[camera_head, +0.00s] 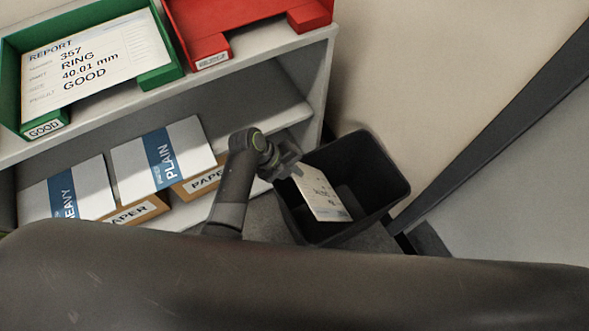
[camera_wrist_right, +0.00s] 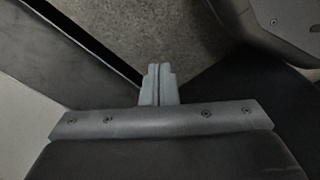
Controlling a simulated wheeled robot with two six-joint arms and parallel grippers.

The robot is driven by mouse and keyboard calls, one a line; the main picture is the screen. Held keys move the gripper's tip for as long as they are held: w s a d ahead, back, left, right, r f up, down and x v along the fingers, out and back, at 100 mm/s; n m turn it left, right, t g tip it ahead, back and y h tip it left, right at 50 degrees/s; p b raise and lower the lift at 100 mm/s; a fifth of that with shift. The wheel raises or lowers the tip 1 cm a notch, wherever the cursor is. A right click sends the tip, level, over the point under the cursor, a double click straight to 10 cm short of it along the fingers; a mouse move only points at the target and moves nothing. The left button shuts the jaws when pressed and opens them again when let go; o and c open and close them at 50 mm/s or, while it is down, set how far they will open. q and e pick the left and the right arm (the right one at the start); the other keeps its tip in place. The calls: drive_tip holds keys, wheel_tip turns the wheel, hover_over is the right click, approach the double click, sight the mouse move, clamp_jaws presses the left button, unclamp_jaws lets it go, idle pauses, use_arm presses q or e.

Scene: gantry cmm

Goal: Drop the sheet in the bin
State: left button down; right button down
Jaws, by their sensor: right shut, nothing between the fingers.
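The sheet (camera_head: 322,194) is a white printed page with a blue strip at its lower edge. It hangs tilted over the opening of the black bin (camera_head: 382,198). My left gripper (camera_head: 296,172) is at the sheet's upper left edge, by the bin's left rim, and looks shut on it. The fingertips are small and partly hidden. In the right wrist view my right gripper (camera_wrist_right: 158,70) is shut and empty above a grey floor.
A shelf (camera_head: 312,70) stands left of the bin. On top are a green tray (camera_head: 168,76) holding a "GOOD" report and a red tray (camera_head: 205,45). Paper boxes (camera_head: 145,210) labelled HEAVY and PLAIN sit below. A wall is behind the bin; a grey panel (camera_head: 520,160) is right.

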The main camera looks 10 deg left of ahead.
use_arm(q)
drive_tip(key=c, duration=2.1)
unclamp_jaws()
drive_tip(key=shift+c, duration=0.2)
